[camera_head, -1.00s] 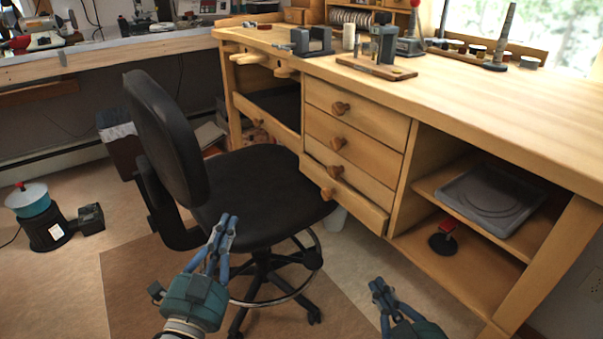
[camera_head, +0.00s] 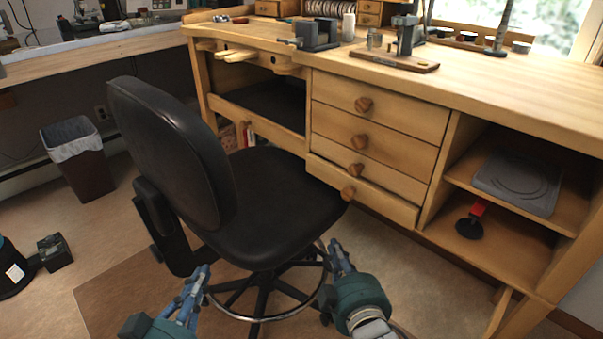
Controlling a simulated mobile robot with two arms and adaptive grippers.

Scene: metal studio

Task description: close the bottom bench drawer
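The workbench holds a stack of wooden drawers with round knobs. The bottom drawer (camera_head: 385,200) is pulled out a little, its front standing forward of the drawer (camera_head: 395,178) above it. Its knob (camera_head: 348,192) is on the left part of its visible front. My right gripper (camera_head: 336,246) is below and in front of the bottom drawer, apart from it, near the chair's foot ring. My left gripper (camera_head: 197,280) is low at the left, in front of the chair, away from the drawers. Both look empty. Their fingers are too small and overlapped to tell whether they are open.
A black swivel chair (camera_head: 270,195) stands left of the drawers, its seat edge close to the bottom drawer. Open shelves (camera_head: 500,235) are right of the drawers. A waste bin (camera_head: 80,160) stands at the left. The floor (camera_head: 440,290) below the drawers and shelves is clear.

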